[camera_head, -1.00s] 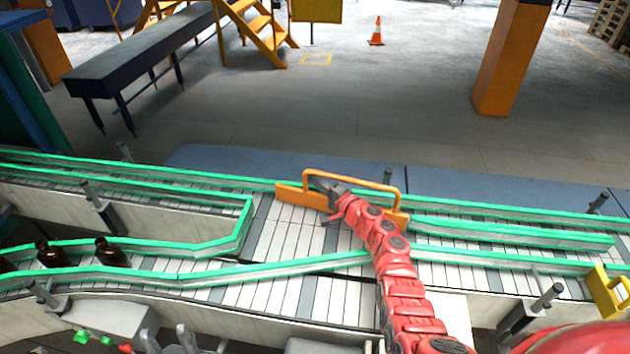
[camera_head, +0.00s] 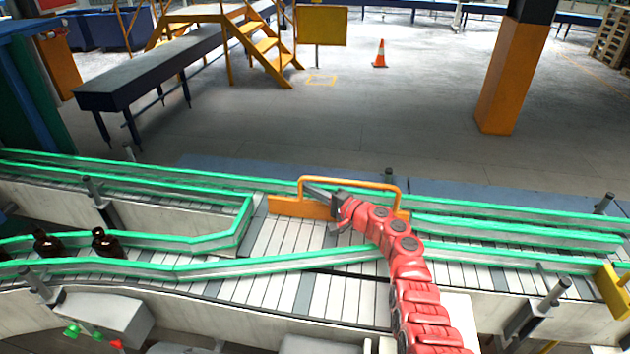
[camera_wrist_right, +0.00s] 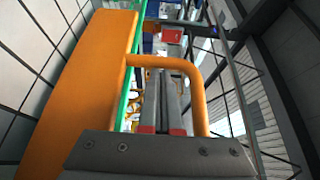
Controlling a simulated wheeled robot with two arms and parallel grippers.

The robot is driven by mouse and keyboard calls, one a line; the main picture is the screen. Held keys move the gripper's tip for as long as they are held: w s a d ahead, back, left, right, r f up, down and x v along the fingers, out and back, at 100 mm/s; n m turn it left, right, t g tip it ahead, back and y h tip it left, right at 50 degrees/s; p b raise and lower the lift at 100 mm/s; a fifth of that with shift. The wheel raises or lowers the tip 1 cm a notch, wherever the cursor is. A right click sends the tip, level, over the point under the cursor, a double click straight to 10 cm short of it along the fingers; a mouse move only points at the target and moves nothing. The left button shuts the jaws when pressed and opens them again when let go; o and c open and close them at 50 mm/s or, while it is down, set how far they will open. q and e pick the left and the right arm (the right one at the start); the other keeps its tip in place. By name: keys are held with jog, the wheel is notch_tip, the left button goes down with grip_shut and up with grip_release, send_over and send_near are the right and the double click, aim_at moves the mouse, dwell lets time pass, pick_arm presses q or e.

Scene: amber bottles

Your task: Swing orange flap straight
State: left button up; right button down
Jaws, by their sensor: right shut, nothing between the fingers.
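The orange flap (camera_head: 290,207) stands over the white slatted conveyor, in the gap between the left lane divider's end and the right divider (camera_head: 520,230). It lies nearly level across the head view, its right end close to the right divider. Its loop handle (camera_head: 350,181) rises above it. My right gripper (camera_head: 318,192) is shut and empty at the handle. In the right wrist view, its fingers (camera_wrist_right: 164,82) show within the loop, beside the flap's orange plate (camera_wrist_right: 85,90). I cannot tell whether they touch the handle. My left gripper is out of view.
Two brown bottles, one (camera_head: 105,243) ahead of the other (camera_head: 47,243), stand in the near left lane between green rails. The left divider (camera_head: 235,225) ends left of the flap. A yellow part (camera_head: 613,290) sits at the right edge. Slats left of the flap are bare.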

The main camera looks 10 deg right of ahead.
jog(key=shift+s+a, duration=0.1)
jog(key=shift+s, duration=0.2)
jog(key=p+v, duration=0.3)
jog(key=v, duration=1.4)
jog(key=shift+d, duration=0.25)
jog(key=shift+w, duration=0.15)
